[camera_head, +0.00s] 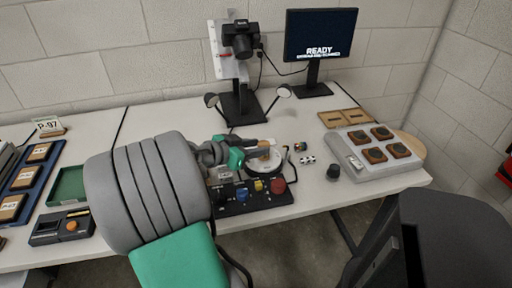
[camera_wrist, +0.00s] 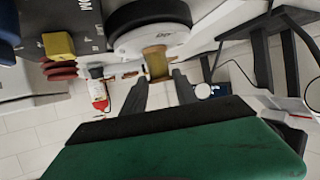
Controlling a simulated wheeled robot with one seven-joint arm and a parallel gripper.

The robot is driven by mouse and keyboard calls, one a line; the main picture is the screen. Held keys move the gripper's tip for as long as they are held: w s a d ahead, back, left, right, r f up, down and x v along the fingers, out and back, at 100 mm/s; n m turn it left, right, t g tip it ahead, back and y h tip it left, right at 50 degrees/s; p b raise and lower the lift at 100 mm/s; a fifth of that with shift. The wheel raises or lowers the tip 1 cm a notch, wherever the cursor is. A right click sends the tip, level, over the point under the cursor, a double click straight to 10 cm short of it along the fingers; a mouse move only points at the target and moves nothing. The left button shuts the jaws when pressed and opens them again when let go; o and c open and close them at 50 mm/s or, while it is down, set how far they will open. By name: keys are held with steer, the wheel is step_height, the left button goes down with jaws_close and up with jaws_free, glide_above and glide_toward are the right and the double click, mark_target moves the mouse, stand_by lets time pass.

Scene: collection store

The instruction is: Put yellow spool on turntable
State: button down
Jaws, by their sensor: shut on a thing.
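The yellow spool (camera_wrist: 157,64), tan-yellow with paler ends, sits between my gripper's fingers (camera_wrist: 160,92) in the wrist view. My gripper (camera_head: 264,150) is shut on it. In the head view the spool (camera_head: 264,144) shows only as a small patch between the fingers, over the turntable. The turntable (camera_head: 266,166) is a white disc behind the control box, partly covered by my gripper. In the wrist view the white turntable (camera_wrist: 140,40) with its dark base lies right beside the spool's end. I cannot tell whether spool and disc touch.
A black control box (camera_head: 236,204) with a yellow block and a red knob (camera_head: 278,186) stands in front of the turntable. A camera stand (camera_head: 240,105) with lamps is behind. Small parts (camera_head: 307,160) lie to the right, near a grey tray box (camera_head: 365,168).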

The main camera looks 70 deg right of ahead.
steer(key=shift+f, duration=0.2)
steer(key=c, duration=0.9)
jaws_free()
steer(key=shift+r, duration=0.1)
steer(key=shift+c, duration=0.2)
steer(key=shift+r, duration=0.15)
steer(key=shift+w+a+r, duration=0.15)
steer(key=shift+w+a, duration=0.1)
steer(key=v, duration=1.1)
steer(key=shift+a+p, duration=0.15)
steer(key=shift+p, duration=0.3)
